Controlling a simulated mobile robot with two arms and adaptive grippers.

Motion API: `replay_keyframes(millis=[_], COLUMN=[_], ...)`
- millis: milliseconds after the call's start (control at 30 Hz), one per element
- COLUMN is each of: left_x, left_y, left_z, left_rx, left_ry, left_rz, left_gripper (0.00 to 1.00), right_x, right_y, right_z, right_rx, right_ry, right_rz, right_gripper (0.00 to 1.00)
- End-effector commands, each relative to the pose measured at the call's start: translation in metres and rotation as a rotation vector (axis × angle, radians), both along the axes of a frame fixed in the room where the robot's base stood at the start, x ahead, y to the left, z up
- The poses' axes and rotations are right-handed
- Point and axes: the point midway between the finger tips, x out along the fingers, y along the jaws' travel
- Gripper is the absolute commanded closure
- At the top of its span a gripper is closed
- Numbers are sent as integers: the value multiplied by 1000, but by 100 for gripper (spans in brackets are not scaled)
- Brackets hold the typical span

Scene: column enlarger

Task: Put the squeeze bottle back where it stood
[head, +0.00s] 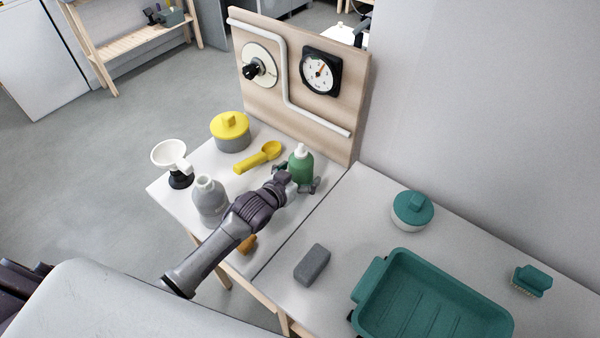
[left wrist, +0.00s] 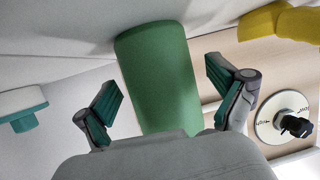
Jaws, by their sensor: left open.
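The squeeze bottle (head: 301,168) is green with a white cap. It stands upright on the left white table, near the seam with the right table and in front of the wooden panel. My left gripper (head: 296,186) is at the bottle, low down, with one finger showing on each side. In the left wrist view the bottle's green body (left wrist: 160,75) lies between the open fingers of the left gripper (left wrist: 163,95), with a visible gap on both sides. My gripper hides part of the bottle's lower body in the head view. My right gripper is not in view.
Close by on the left table (head: 213,160) are a yellow scoop (head: 258,158), a yellow-lidded pot (head: 231,132), a grey bottle (head: 210,199) and a white funnel (head: 170,154). A grey block (head: 312,264), teal tray (head: 430,312) and teal-lidded jar (head: 412,209) are on the right.

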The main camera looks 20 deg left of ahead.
Motion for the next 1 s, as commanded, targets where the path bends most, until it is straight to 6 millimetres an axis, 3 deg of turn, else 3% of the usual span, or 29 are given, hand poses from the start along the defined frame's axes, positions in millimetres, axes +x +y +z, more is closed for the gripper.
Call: replay_keyframes(millis=[1000], left_x=[-37], left_y=[10], left_z=[17], left_rx=[1], left_ry=[0], left_rz=[1], left_gripper=[5], right_x=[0], right_y=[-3], right_z=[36], right_rx=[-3], right_ry=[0], right_rz=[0], right_gripper=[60])
